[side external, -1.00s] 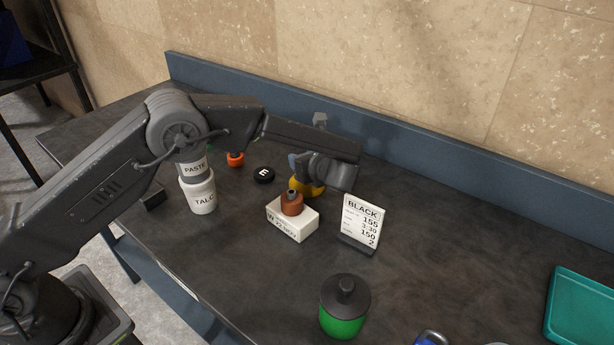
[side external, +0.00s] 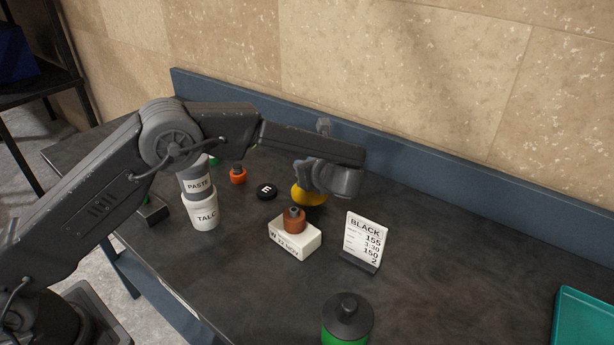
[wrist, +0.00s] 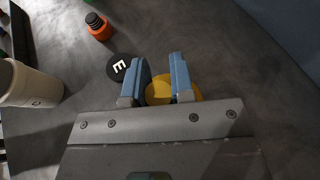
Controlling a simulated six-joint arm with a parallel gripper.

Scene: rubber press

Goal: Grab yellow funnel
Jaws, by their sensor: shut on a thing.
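The yellow funnel (side external: 309,194) shows in the side external view below my gripper, behind the white block. My gripper's body hides its upper part. In the wrist view the yellow funnel (wrist: 159,91) sits between the two blue-grey fingers of my gripper (wrist: 160,76). The gripper is shut on it. From these views I cannot clearly tell whether the funnel is clear of the table.
A white block (side external: 301,242) with a brown-orange bottle (side external: 294,220) stands close in front. A BLACK card (side external: 364,240) is to the right. A black E disc (side external: 267,190) and orange bottle (side external: 238,175) lie left. TALC and PASTE tubs (side external: 202,213) are stacked further left.

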